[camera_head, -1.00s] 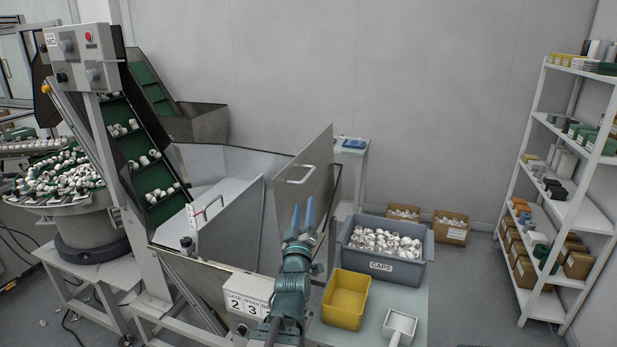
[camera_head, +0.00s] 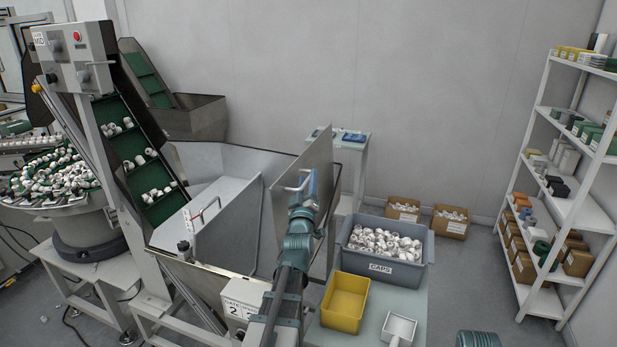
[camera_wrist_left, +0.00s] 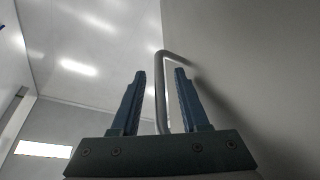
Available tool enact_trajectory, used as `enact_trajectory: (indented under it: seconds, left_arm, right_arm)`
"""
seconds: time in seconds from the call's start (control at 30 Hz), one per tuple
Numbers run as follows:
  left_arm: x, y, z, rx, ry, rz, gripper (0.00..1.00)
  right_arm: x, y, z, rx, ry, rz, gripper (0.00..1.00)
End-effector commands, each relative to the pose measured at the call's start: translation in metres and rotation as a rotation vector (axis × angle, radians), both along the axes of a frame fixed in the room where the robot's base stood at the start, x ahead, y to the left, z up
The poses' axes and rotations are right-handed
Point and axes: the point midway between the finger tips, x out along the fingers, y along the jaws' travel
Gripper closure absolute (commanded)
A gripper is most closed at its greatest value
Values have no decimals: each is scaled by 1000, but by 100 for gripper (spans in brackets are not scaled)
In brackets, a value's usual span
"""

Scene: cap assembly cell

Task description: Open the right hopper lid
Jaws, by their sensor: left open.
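The right hopper lid (camera_head: 318,165) is a grey metal panel standing raised and steeply tilted at the right side of the hopper. Its bar handle (camera_head: 287,187) is on the face toward me, and the handle also shows in the left wrist view (camera_wrist_left: 160,85). My left gripper (camera_head: 306,183) is at the handle, its blue fingers open. In the left wrist view, the handle bar runs between the two open fingers (camera_wrist_left: 160,90), with a gap visible on the left. My right gripper is not in view.
The left lid (camera_head: 230,222) has its own handle. The conveyor (camera_head: 145,155) and control box (camera_head: 72,55) stand left. A grey caps bin (camera_head: 420,255), yellow bin (camera_head: 345,302) and white scoop (camera_head: 398,326) are on the right table. Shelves (camera_head: 565,210) stand far right.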

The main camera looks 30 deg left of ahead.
Motion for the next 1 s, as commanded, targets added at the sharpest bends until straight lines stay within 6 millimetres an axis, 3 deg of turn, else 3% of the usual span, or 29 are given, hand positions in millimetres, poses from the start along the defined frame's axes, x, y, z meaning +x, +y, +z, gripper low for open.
enact_trajectory:
  seconds: [0.23,0.47,0.5,1.0]
  left_arm:
    - [0,0,0,0,0,0,57]
    - [0,0,0,0,0,0,98]
    - [0,0,0,0,0,0,100]
    - [0,0,0,-1,1,0,100]
  right_arm:
    - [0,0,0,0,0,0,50]
    - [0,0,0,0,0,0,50]
    - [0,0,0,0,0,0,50]
    - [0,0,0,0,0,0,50]
